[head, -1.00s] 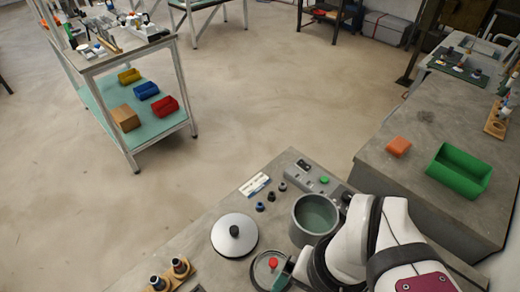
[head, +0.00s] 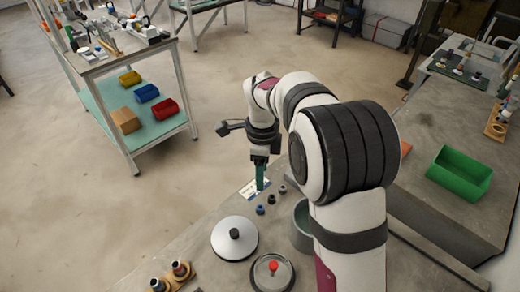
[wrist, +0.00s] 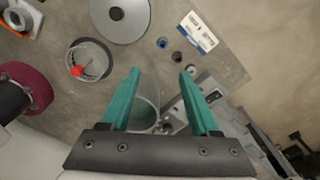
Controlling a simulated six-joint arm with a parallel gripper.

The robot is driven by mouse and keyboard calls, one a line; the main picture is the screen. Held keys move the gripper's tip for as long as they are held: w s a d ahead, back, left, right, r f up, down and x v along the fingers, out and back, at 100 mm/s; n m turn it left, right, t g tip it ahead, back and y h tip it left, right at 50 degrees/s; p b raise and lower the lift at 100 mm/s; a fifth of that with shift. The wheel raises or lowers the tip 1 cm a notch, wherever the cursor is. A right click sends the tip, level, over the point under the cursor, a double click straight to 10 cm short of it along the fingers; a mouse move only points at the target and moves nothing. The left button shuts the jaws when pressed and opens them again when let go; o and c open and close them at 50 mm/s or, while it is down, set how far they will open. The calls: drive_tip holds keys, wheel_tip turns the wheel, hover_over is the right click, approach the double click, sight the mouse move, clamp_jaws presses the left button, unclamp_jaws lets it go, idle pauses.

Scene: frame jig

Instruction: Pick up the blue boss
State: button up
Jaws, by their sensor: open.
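The blue boss (head: 260,209) is a small upright piece on the grey bench. In the wrist view the blue boss (wrist: 162,42) lies beyond the fingertips, roughly in line with the gap between them. A darker boss (head: 271,199) and a grey boss (head: 282,189) stand beside it in a slanted row. My gripper (head: 260,188) points down near the row, with its green fingers overlapping the white label card (head: 250,191) in the head view. In the wrist view my gripper (wrist: 161,72) is open, with nothing between its fingertips. Its height above the bench is hard to judge.
A grey pot (wrist: 148,98) lies under the fingers in the wrist view. A green bin (head: 459,173) stands at the right. My arm hides part of the bench.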

sight(260, 208)
drive_tip(key=f, duration=1.5)
drive_tip(key=shift+w+a+f, duration=0.2)
drive_tip(key=shift+w+f, duration=0.1)
drive_tip(key=shift+f, duration=0.05)
clamp_jaws()
